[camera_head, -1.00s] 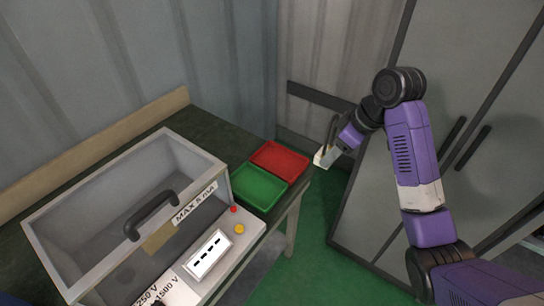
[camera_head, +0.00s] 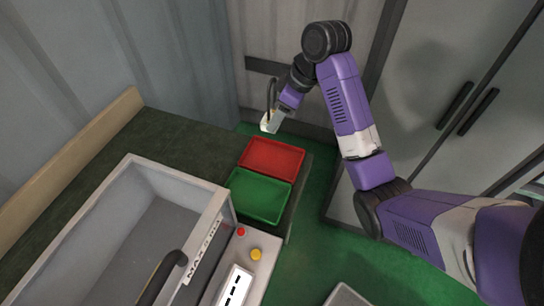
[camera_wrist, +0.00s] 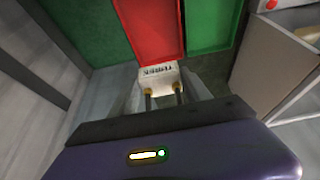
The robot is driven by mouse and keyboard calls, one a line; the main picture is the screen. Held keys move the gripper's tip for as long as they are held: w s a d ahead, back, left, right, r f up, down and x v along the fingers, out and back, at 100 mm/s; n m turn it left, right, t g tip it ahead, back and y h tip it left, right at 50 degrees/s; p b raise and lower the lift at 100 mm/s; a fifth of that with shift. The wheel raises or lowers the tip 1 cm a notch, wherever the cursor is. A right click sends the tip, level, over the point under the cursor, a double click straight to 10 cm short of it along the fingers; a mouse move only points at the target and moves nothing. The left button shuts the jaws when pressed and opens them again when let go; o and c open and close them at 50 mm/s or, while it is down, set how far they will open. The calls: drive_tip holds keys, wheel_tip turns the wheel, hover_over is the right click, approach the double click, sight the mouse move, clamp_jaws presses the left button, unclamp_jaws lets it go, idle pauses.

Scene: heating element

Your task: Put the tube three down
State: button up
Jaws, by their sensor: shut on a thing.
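My gripper (camera_head: 273,120) is shut on a white block-like piece, which I take to be tube three (camera_wrist: 160,76). It has dark markings and two brass-coloured pins that point back toward the gripper. In the head view, the tube (camera_head: 265,122) shows as a small pale shape at the gripper's end. In this view it appears just behind the red tray (camera_head: 273,157). In the wrist view, the tube overlaps the near edge of the red tray (camera_wrist: 150,30). Its height above the table is hard to tell. The red tray looks empty.
A green tray (camera_head: 260,195), seemingly empty, sits beside the red one on the dark table (camera_head: 180,146). A grey open-topped tester box (camera_head: 128,166) with a black handle, buttons and display stands at the left front. A grey cabinet (camera_head: 440,60) stands behind my arm.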

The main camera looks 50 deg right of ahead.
wheel_tip(320, 180, down, 17)
drive_tip(key=shift+r+b, duration=0.15)
drive_tip(key=shift+b, duration=0.3)
drive_tip(key=o, duration=1.6)
drive_tip(key=shift+c, duration=0.2)
drive_tip(key=v, duration=1.2)
